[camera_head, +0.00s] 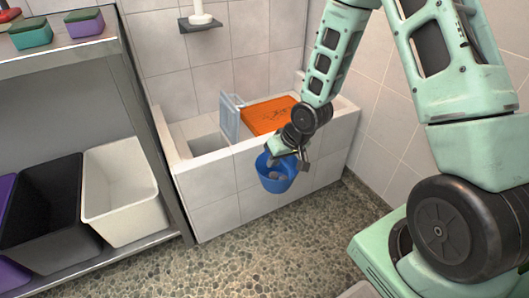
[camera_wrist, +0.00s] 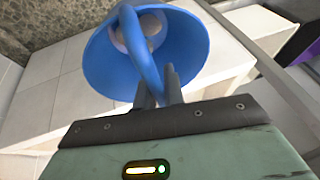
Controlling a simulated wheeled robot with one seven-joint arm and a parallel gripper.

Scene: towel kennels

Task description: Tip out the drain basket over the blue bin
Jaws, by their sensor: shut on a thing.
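A blue bucket-shaped basket (camera_head: 277,187) with an arched handle hangs in front of the tiled tub; I take it for the drain basket. In the wrist view the basket (camera_wrist: 103,65) opens toward the camera, with pale roundish lumps (camera_wrist: 150,25) inside. My gripper (camera_head: 285,156) is at the basket's upper side, and in the wrist view its fingers (camera_wrist: 159,86) are shut on the blue handle. The basket is above the floor, clear of it. I see no separate blue bin in either view.
A tiled tub (camera_head: 210,190) stands behind, with an orange mat (camera_head: 268,115) and a translucent grey panel (camera_head: 230,117). At left, a metal rack holds white (camera_head: 122,190), black (camera_head: 40,215) and purple bins below, with small lidded boxes (camera_head: 85,23) above. The pebbled floor (camera_head: 260,250) in front is clear.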

